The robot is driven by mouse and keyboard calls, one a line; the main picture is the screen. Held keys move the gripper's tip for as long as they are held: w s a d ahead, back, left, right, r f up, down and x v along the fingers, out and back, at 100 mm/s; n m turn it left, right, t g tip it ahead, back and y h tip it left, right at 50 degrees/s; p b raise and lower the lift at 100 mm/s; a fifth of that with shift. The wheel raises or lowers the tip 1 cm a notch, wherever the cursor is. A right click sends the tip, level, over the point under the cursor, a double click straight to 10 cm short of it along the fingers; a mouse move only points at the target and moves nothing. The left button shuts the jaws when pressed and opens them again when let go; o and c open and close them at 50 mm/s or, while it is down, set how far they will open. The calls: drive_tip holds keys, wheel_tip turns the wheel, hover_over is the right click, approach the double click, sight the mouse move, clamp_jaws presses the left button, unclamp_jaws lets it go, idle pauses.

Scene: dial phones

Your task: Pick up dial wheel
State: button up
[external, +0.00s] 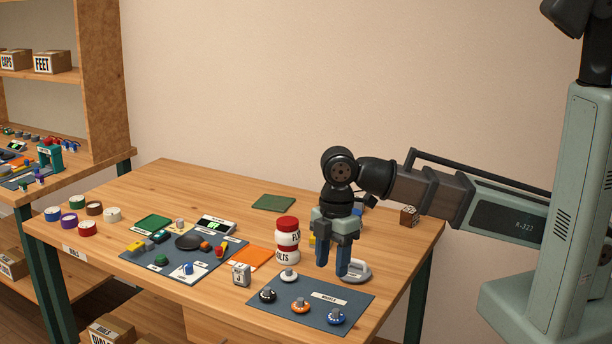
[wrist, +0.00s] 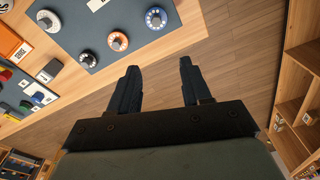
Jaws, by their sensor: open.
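Several dial wheels lie on a dark blue-grey mat (external: 325,295) with a white label, at the front right of the table. They are a blue-and-white wheel (external: 335,317), an orange wheel (external: 301,306), a black wheel (external: 268,296) and a white wheel (external: 289,275). In the wrist view the blue wheel (wrist: 155,18), orange wheel (wrist: 118,41) and black wheel (wrist: 88,59) show beyond my fingers. My gripper (external: 332,272) points down, open and empty, above the table near the mat's back right edge. In the wrist view my fingers (wrist: 159,63) are apart, over floor beyond the table edge.
A white-and-red jar (external: 287,242) stands left of my gripper. A grey handled object (external: 356,270) lies just right of it. A small silver box (external: 241,274) is left of the mat. Another mat (external: 150,262) with phone parts lies further left.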

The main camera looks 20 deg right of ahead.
sight(336, 310)
drive_tip(key=shift+h, duration=0.3)
drive_tip(key=shift+w+d+f, duration=0.15)
drive_tip(key=shift+d+f, duration=0.1)
drive_tip(key=shift+f, duration=1.9)
drive_tip(key=shift+w+d+f, duration=0.1)
drive_tip(key=shift+d+f, duration=0.15)
drive_tip(key=shift+f, duration=1.85)
drive_tip(key=shift+w+d+f, duration=0.15)
drive_tip(key=shift+d+f, duration=0.1)
drive_tip(key=shift+f, duration=1.9)
clamp_jaws()
